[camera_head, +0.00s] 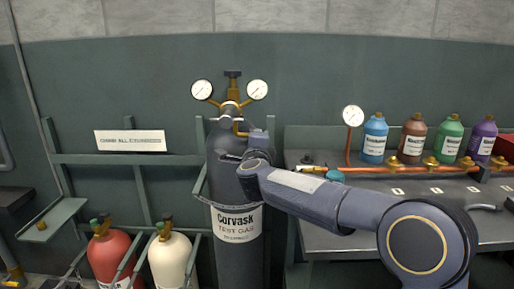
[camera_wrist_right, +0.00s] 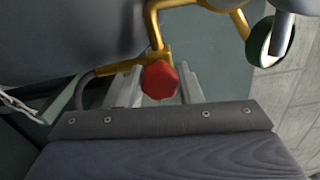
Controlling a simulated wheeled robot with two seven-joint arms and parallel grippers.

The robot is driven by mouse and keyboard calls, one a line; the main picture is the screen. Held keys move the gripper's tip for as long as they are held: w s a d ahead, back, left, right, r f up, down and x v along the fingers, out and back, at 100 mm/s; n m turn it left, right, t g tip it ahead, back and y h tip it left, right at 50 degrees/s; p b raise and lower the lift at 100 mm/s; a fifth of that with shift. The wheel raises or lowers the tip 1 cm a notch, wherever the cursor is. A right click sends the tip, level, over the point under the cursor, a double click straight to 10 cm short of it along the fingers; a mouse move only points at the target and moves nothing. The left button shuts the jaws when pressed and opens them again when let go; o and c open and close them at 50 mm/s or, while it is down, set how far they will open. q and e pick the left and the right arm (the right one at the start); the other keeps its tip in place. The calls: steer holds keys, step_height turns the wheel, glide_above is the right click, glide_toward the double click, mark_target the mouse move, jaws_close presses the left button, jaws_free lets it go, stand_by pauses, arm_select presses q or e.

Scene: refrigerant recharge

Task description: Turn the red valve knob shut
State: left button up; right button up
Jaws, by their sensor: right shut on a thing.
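The red valve knob (camera_wrist_right: 160,80) shows in the right wrist view, on the brass pipework below a regulator. My right gripper (camera_wrist_right: 161,77) has one pale finger on each side of it and is shut on it. In the head view, my right arm reaches in from the right to the front of the dark grey gas cylinder (camera_head: 236,245), labelled Corvask Test Gas. The knob is hidden behind my arm there. A brass regulator (camera_head: 231,95) with two round gauges tops the cylinder. My left gripper is not in view.
A red cylinder (camera_head: 108,255) and a cream cylinder (camera_head: 172,260) stand at lower left. On the right, a metal bench (camera_head: 330,240) carries a copper pipe (camera_head: 375,170), a gauge (camera_head: 353,116) and several coloured bottles. A metal rack (camera_head: 125,159) stands left of the grey cylinder.

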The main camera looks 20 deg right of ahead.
steer(key=shift+m, duration=0.6)
steer(key=o, duration=1)
steer(key=shift+s, duration=0.1)
steer(key=v, duration=0.7)
steer(key=shift+s+a, duration=0.1)
steer(key=shift+s, duration=0.2)
